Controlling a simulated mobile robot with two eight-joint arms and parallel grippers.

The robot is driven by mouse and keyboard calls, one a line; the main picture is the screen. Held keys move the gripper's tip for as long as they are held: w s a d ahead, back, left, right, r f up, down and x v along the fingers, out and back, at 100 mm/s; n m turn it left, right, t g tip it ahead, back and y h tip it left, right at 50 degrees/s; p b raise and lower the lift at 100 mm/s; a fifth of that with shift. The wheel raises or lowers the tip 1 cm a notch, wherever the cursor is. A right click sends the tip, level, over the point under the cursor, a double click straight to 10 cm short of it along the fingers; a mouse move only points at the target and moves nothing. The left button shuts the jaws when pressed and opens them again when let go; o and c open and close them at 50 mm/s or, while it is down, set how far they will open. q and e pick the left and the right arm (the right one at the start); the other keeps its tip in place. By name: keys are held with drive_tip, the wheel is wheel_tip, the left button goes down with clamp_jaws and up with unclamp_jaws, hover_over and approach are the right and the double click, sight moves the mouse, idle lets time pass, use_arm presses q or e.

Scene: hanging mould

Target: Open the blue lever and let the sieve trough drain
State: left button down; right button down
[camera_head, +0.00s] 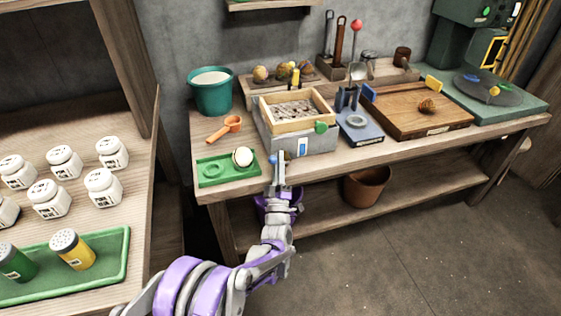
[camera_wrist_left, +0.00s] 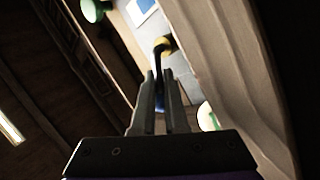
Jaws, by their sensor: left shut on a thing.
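The sieve trough is a grey box (camera_head: 300,143) with a wooden-framed sieve (camera_head: 294,111) on top, at the front of the workbench. Dark specks lie on the sieve's mesh. My left gripper (camera_head: 280,163) is at the trough's front left corner, reaching up from below. In the left wrist view, my left gripper (camera_wrist_left: 159,85) is shut on the blue lever (camera_wrist_left: 158,60), which has a yellow part at its base. In the head view the lever is mostly hidden by the gripper. My right gripper is not in view.
A green tray (camera_head: 215,179) with a pale ball is left of the trough, near an orange scoop (camera_head: 227,127). A teal bucket (camera_head: 211,92) stands behind. A blue stand (camera_head: 360,134) is close on the right. A brown pot (camera_head: 366,185) sits on the lower shelf.

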use_arm(q)
drive_tip(key=shift+a+f+n+y, duration=0.2)
drive_tip(key=shift+n+y, duration=0.4)
drive_tip(key=shift+n, duration=0.2)
drive_tip(key=c, duration=0.9)
unclamp_jaws()
drive_tip(key=shift+s+a, duration=0.1)
drive_tip(key=shift+c, duration=0.2)
